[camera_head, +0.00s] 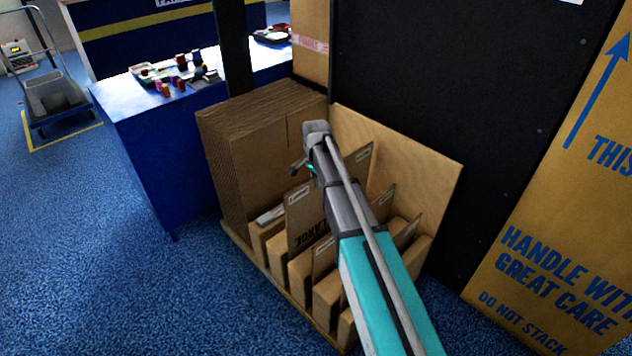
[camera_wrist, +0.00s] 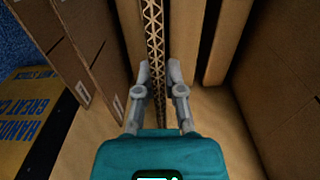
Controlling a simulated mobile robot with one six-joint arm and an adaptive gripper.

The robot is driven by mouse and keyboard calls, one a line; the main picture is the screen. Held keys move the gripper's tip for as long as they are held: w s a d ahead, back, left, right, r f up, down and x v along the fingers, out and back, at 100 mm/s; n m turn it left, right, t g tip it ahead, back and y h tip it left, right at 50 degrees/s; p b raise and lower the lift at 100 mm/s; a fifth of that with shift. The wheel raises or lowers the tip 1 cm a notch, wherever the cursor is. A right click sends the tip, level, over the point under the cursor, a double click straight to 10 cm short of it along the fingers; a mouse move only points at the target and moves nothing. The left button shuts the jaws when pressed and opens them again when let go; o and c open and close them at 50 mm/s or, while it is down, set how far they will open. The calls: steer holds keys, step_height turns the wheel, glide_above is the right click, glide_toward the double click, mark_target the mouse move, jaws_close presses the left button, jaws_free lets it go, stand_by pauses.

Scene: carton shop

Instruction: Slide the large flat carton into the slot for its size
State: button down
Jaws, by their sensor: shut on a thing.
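A brown flat carton marked LARGE (camera_head: 305,222) stands upright in the slotted rack in the head view, close to the tall stack. Its lower part is hidden behind the rack's front blocks, so I cannot tell how deep it sits. My gripper (camera_wrist: 158,72) is shut on the corrugated top edge of a flat carton (camera_wrist: 153,28) in the wrist view, one finger on each side. This appears to be the LARGE carton. In the head view my wrist hides most of the fingers. The rack (camera_head: 278,268) has several brown dividers with gaps between them.
A tall stack of flat cartons (camera_head: 228,165) stands on the rack's left. Other labelled cartons (camera_wrist: 72,75) stand to the held carton's left in the wrist view. A plywood panel (camera_head: 420,180) backs the rack. A blue table (camera_head: 150,125) stands at left; floor in front is clear.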

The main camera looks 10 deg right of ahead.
mark_target(316, 192)
steer(key=shift+f+b, duration=2.3)
steer(key=shift+f, duration=0.2)
steer(key=c, duration=0.7)
jaws_free()
steer(key=shift+r, duration=0.1)
step_height(316, 192, up, 31)
steer(key=p, duration=3.1)
